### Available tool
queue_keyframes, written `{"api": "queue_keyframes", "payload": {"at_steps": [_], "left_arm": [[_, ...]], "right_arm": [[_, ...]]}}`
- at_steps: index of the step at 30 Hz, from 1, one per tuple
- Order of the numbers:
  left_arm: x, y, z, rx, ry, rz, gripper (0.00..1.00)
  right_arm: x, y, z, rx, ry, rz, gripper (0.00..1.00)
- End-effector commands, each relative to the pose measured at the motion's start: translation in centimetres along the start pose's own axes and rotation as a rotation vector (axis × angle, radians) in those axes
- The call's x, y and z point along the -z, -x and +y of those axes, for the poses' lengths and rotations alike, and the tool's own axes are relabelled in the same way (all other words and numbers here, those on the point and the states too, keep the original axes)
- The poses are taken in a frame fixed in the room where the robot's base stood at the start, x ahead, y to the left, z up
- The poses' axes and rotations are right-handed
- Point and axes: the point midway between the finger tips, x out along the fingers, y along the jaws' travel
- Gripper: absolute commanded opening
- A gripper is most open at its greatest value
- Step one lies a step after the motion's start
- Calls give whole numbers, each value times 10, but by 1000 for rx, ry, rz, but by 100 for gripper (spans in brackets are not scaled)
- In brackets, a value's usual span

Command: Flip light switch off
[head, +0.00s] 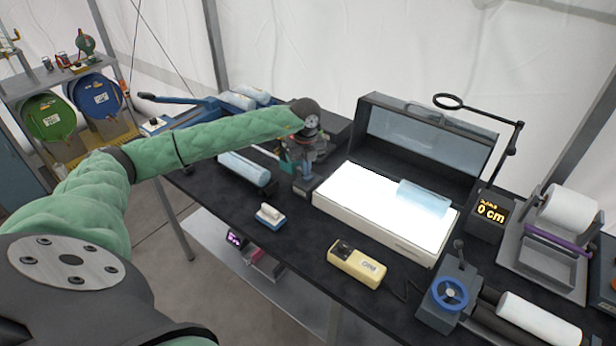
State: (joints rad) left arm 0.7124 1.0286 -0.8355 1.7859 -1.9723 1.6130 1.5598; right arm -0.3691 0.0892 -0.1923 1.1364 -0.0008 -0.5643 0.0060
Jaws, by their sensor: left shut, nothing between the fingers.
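The light box (345,205) is a white slab on the black table with a brightly glowing top, so its light is on. A clear bluish roll (423,198) lies on its right part. I cannot make out the light switch itself; it may be hidden behind my left gripper or too small to tell. My left gripper (303,172) points down just beyond the box's left end, shut and empty. I cannot tell whether it touches anything. My right gripper is not in view.
An open black case (478,150) stands behind the light box. A yellow device (357,266) and a small white-and-blue block (269,215) sit in front.

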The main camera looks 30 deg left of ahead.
Motion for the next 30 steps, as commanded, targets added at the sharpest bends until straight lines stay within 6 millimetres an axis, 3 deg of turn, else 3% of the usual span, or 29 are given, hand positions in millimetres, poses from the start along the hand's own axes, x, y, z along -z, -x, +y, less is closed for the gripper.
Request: {"api": "queue_keyframes", "payload": {"at_steps": [30], "left_arm": [[0,-9,0,0,0,0,0]], "right_arm": [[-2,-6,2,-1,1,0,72]]}}
